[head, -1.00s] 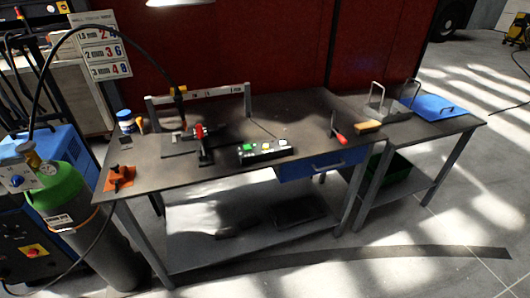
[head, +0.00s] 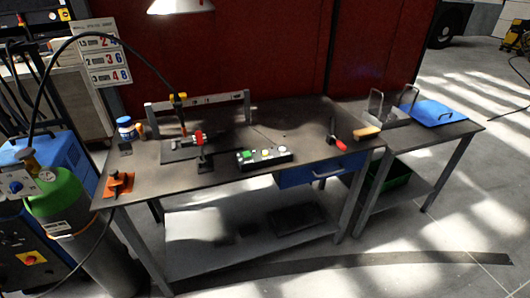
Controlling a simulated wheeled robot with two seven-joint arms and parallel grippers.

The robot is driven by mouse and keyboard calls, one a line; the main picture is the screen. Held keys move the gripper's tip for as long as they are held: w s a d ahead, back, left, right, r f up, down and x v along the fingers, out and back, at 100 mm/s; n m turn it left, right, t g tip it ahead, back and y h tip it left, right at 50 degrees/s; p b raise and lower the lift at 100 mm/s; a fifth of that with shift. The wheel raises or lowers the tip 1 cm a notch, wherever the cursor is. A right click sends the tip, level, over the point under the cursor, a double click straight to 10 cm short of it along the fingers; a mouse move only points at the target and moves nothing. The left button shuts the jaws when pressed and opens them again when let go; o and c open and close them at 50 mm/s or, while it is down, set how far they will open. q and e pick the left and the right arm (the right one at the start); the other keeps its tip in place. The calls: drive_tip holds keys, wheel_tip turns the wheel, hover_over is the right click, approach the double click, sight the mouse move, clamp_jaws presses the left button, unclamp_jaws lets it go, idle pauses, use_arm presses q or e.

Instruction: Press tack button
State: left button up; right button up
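A control box (head: 263,161) with a row of buttons lies near the front edge of the dark workbench (head: 225,178). A green button (head: 246,154) is at its left, a yellow button (head: 265,153) in the middle and a pale button (head: 282,150) at its right. Their labels are too small to read, so I cannot tell which is the tack button. Nothing touches the box. Neither of my grippers shows in the head view.
A red clamp (head: 199,139) and a hanging torch (head: 180,98) stand behind and left of the box. A red-handled tool (head: 337,142) and a brush (head: 367,133) lie to the right. A gas cylinder (head: 65,205) stands at left. The bench just right of the box is clear.

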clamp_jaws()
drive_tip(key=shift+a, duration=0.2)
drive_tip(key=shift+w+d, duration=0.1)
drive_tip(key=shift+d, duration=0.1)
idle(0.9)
